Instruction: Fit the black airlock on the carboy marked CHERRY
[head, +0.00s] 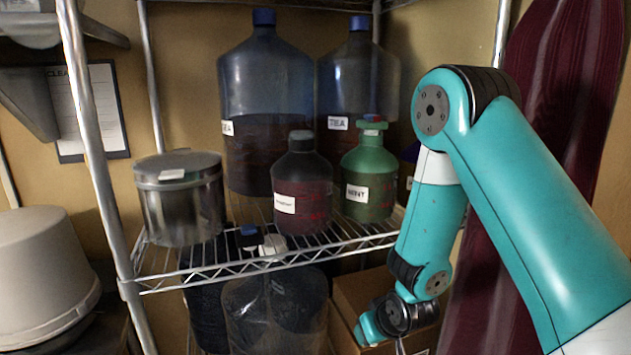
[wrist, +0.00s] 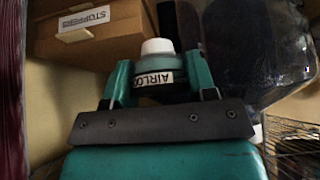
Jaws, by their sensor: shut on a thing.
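My gripper (head: 366,331) is low at the right, below the wire shelf, beside a cardboard box. In the wrist view, its teal fingers (wrist: 159,78) are shut on a green piece with a white top (wrist: 157,47). A partly covered label reading "AIRLO" (wrist: 154,80) shows between the fingers; I cannot tell whether it is on the held piece or behind it. No black airlock can be made out for certain. No label reads CHERRY clearly. A dark red carboy (head: 302,178) on the shelf has a grey top and a blurred label.
Beside it stands a green carboy (head: 370,175). Two large blue carboys (head: 262,85) are behind, a steel pot (head: 181,205) at left. Capped vessels (head: 275,310) fill the lower level. A cardboard box (head: 362,300) is near my gripper; a "STOPPERS" box (wrist: 115,38) shows in the wrist view.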

